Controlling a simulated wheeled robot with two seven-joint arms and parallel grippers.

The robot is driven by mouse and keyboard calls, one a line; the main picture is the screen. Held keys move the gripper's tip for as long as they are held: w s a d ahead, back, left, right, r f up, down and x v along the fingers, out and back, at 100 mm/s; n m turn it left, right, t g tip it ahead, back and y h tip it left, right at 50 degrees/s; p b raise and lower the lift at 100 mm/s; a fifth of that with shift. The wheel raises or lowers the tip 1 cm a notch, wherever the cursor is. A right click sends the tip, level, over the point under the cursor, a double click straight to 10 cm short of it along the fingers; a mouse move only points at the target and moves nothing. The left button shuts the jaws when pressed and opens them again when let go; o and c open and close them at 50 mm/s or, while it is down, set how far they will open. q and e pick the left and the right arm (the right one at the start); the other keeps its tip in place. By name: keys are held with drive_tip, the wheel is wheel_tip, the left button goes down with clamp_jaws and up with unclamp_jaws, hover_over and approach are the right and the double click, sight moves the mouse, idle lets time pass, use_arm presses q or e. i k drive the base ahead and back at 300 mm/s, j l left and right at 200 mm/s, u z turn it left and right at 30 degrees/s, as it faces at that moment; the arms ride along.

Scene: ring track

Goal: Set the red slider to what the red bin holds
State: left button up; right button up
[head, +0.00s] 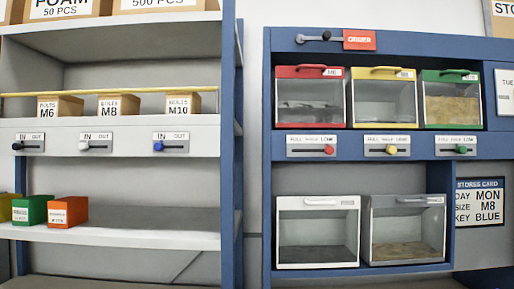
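The red bin (309,97) is at the upper left of the blue cabinet, with a red top edge and handle and a clear front. Dark contents show behind the front, with an uneven upper edge near the middle of the window; the exact level is hard to tell. Below it is a plate (305,145) that appears to read FULL, HALF, LOW. The red slider (329,149) is at its right end, under LOW. Neither of my grippers is in view.
A yellow bin (384,97) and a green bin (452,98) stand beside it, above a yellow slider (390,150) and a green slider (461,149). White (318,203) and grey (373,225) bins sit below. A stores card (480,201) hangs right. A shelf unit (110,238) stands left.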

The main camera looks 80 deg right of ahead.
sight(329, 150)
drive_tip(key=z, duration=3.05)
